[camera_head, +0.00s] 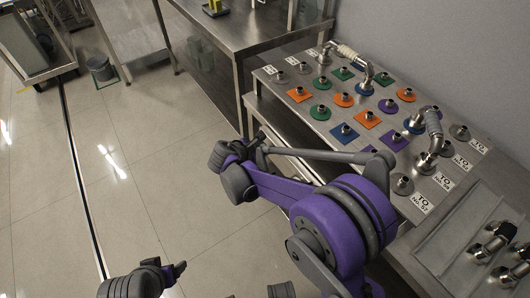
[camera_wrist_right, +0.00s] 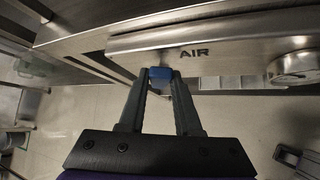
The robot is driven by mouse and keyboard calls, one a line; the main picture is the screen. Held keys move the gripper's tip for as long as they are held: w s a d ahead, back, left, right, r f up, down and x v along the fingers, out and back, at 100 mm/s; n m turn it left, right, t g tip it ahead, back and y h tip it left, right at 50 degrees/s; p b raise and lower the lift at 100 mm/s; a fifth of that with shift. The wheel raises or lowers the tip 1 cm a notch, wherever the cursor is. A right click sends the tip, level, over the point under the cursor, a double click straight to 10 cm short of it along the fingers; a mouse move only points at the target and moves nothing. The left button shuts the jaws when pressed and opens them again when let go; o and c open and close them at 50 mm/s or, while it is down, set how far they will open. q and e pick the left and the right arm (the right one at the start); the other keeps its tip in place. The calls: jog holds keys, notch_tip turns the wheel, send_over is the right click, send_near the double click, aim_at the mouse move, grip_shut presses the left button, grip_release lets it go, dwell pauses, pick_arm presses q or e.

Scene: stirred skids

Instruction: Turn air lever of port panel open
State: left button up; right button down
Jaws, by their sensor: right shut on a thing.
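The blue air lever (camera_wrist_right: 160,73) shows in the right wrist view just below the panel edge (camera_wrist_right: 235,38) marked AIR. My right gripper (camera_wrist_right: 160,78) is shut on the lever, with one dark finger on each side of it. The fingers hide part of the lever. In the head view my right gripper (camera_head: 260,140) is at the near side of the steel port panel (camera_head: 330,128), and the lever itself is not visible there. My left gripper (camera_head: 178,271) is low at the bottom left of the head view, away from the panel, and its jaw opening is unclear.
A round gauge (camera_wrist_right: 292,66) sits right of the AIR label. The panel top carries several ports on coloured plates and bent pipes (camera_head: 433,130). A steel bench (camera_head: 225,35) stands behind, and a tray of fittings (camera_head: 450,245) is at right.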

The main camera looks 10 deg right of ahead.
jog(key=shift+w+a+r+n+g+h, duration=0.15)
jog(key=shift+w+a+n+g+h, duration=0.15)
jog(key=shift+w+n+g, duration=0.35)
jog(key=shift+w+a+r+n+g+h, duration=0.2)
jog(key=shift+w+n+g+h, duration=0.15)
jog(key=shift+w+g, duration=0.6)
jog(key=shift+s, duration=0.2)
jog(key=c, duration=0.6)
grip_release()
jog(key=p+v, duration=0.1)
jog(key=v, duration=0.9)
jog(key=shift+a+r, duration=0.25)
jog(key=shift+r, duration=0.05)
jog(key=shift+w, duration=0.1)
